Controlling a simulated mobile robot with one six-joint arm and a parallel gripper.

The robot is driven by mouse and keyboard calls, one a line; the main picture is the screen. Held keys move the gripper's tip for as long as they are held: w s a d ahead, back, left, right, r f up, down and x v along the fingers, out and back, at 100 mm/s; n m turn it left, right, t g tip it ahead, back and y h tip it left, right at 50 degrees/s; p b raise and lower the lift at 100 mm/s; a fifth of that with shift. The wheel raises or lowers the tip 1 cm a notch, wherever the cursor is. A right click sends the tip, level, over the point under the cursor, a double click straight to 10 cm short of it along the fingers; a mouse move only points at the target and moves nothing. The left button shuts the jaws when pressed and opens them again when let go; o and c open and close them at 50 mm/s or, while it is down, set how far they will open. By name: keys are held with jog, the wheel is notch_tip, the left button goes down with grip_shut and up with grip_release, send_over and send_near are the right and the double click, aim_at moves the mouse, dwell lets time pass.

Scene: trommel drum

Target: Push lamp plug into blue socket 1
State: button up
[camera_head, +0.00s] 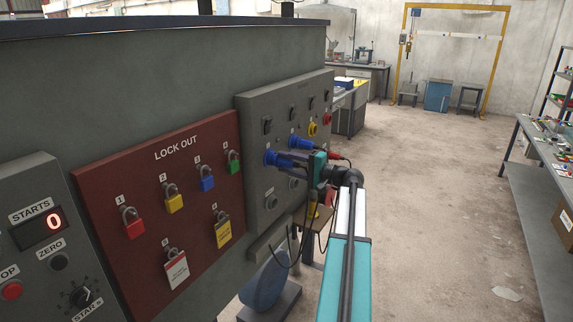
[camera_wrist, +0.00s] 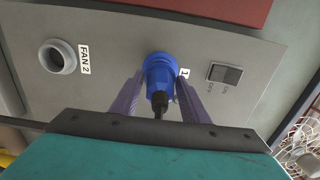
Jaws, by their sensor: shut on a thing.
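The lamp plug (camera_wrist: 159,84) is blue with a black cable end and sits between the fingers of my gripper (camera_wrist: 157,92) in the wrist view. My gripper (camera_head: 301,161) is shut on it, close to the grey panel in the head view. Blue socket 1 (camera_head: 270,157) is on that panel, directly in front of the plug. In the wrist view, the plug lines up with the blue collar at the panel, beside the label "1". The plug's front is hidden, so I cannot tell how deep it sits.
A second blue connector (camera_head: 299,142) is close above and right of my gripper. The grey FAN 2 socket (camera_wrist: 60,57) and a rocker switch (camera_wrist: 224,74) flank socket 1. The red lockout board (camera_head: 150,218) with padlocks is left. A dark cable (camera_head: 296,240) hangs below.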

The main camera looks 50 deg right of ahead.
jog(key=shift+w+a, duration=0.1)
jog(key=shift+w, duration=0.25)
jog(key=o, duration=1.5)
jog(key=shift+c, duration=0.2)
jog(key=shift+s, duration=0.1)
jog(key=b+v, duration=0.4)
jog(key=v, duration=0.9)
jog(key=shift+s+b, duration=0.3)
